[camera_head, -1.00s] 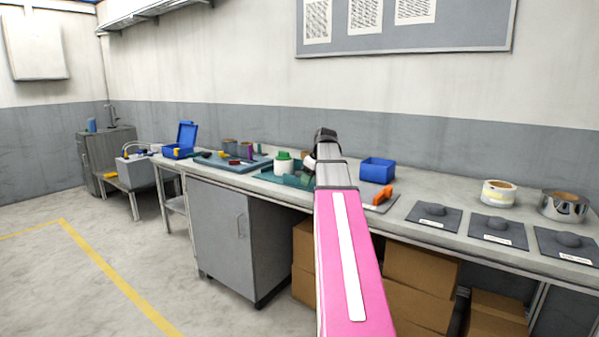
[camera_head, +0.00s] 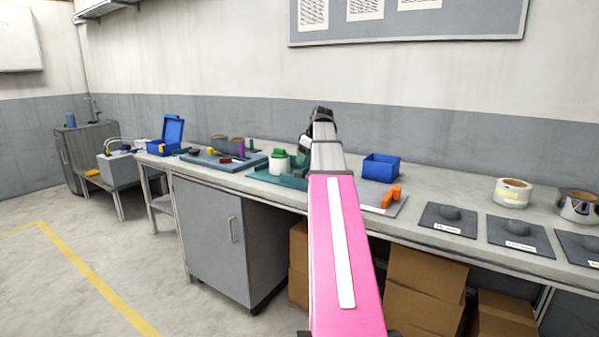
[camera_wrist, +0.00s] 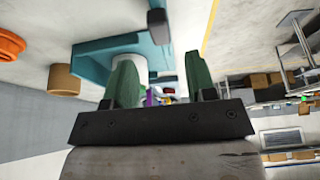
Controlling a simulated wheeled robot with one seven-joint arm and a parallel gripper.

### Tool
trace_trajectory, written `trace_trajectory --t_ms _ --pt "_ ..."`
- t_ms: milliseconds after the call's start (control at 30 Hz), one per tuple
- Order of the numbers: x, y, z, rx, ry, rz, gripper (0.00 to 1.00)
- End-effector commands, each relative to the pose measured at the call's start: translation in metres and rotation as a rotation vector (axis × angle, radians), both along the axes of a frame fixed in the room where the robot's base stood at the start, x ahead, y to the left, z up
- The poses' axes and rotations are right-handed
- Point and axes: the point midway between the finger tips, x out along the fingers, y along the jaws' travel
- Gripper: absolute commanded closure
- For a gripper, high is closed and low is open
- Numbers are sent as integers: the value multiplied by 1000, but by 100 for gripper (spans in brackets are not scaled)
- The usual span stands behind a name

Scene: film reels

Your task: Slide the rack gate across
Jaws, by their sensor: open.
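My gripper (camera_wrist: 160,68) shows in the wrist view as two green fingers spread apart with nothing held between them. In the head view my arm reaches over the workbench and mostly hides the gripper. A teal tray (camera_wrist: 93,50) lies close to the fingers in the wrist view, with a black part at its edge. I cannot make out the rack gate for certain in either view.
A blue bin (camera_head: 381,168) and an orange object (camera_head: 391,196) stand right of my arm. Several dark pads and two rolls, one white (camera_head: 513,191), lie farther right. A blue-grey tray (camera_head: 208,158) and an open blue box (camera_head: 165,147) are to the left. The floor at left is clear.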

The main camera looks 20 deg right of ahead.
Motion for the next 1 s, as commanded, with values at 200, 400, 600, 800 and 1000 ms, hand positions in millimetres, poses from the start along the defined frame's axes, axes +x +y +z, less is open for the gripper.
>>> trace_trajectory --t_ms 200,400,600,800,1000 --pt "11 8 -35 1 3 0 49" --pt "18 12 -54 1 2 -1 49" --pt "21 14 -60 -1 1 -1 49" --pt "21 14 -61 0 0 -1 49" --pt "21 14 -61 0 1 -1 100"
